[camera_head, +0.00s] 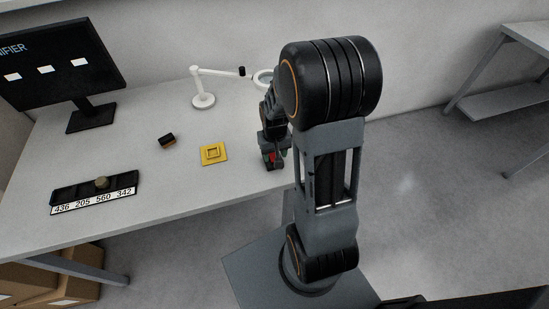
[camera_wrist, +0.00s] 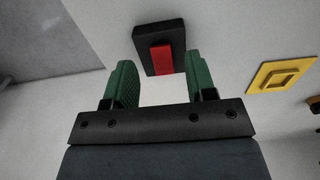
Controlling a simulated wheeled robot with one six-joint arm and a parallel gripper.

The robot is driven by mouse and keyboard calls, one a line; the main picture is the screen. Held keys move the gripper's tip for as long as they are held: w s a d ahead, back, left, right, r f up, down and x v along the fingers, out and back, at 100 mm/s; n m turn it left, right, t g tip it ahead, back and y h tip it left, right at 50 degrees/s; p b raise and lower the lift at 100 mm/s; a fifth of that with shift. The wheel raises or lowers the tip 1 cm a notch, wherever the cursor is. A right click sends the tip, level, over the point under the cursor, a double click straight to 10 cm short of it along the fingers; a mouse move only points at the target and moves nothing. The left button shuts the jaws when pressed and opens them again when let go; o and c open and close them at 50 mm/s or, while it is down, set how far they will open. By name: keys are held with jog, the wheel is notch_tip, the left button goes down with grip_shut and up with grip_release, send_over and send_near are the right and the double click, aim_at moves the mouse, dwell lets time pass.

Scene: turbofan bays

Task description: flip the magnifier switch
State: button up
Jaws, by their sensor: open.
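The magnifier switch is a black box with a red rocker (camera_wrist: 161,58), seen in the wrist view just beyond my fingertips. In the head view its red part (camera_head: 272,157) shows near the table's right end, partly hidden by my gripper. My gripper (camera_wrist: 158,85) is open, with green pads on either side and nothing between them. The switch lies ahead of the gap, close to the right finger; I cannot tell whether they touch. The magnifier lamp (camera_head: 203,100) stands at the back of the table, its white arm reaching right to a ring lens (camera_head: 263,77) partly behind my arm.
A yellow square plate (camera_head: 213,153) lies left of my gripper, with a small black block (camera_head: 167,140) beyond it. A black tray (camera_head: 70,194) with a numbered label lies at the left. A monitor (camera_head: 58,62) stands behind it. The table's front edge is close to my arm.

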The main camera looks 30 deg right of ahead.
aim_at(273, 157)
jog(key=shift+f, duration=1.5)
